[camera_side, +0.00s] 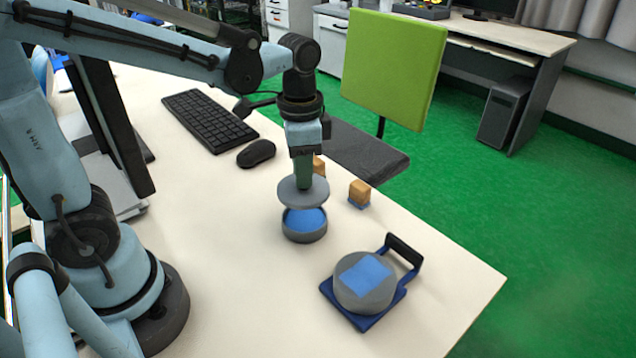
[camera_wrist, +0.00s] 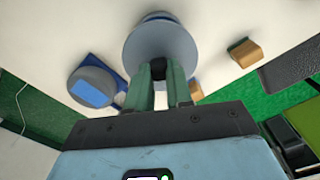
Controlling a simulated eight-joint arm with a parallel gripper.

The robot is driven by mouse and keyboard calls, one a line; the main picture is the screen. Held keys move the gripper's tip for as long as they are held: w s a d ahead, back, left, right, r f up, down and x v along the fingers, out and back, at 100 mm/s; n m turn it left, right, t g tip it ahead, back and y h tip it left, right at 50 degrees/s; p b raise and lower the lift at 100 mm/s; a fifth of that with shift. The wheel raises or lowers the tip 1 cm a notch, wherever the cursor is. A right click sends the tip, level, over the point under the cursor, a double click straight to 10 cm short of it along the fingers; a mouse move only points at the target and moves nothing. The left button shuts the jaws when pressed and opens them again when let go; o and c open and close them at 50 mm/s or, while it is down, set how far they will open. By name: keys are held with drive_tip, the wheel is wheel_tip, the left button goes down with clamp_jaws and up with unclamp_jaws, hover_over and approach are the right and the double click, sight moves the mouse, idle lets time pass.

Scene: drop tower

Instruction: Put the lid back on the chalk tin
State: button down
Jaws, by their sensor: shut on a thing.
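The chalk tin (camera_side: 304,234) is a round grey tin with a blue inside, standing open on the table in the side view. The lid (camera_side: 291,192) is a grey disc, held roughly level just above the tin, with the blue inside showing under its edge. My gripper (camera_side: 304,180) points down and is shut on the lid's knob. In the wrist view my gripper (camera_wrist: 168,72) has its green fingers around the dark knob at the near part of the lid (camera_wrist: 160,38). The lid hides most of the tin there; only a bluish edge shows beyond it.
A grey round object with a blue square top (camera_side: 364,282) sits on a dark blue handled base (camera_side: 349,318) at the front right. Two wooden blocks (camera_side: 359,189) (camera_side: 318,165) stand behind the tin. A mouse (camera_side: 256,153) and keyboard (camera_side: 209,120) lie further back.

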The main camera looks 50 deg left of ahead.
drive_tip(key=shift+f, duration=3.15)
drive_tip(key=shift+f, duration=0.2)
drive_tip(key=shift+c, duration=2.3)
unclamp_jaws()
drive_tip(key=shift+r, duration=3.5)
clamp_jaws()
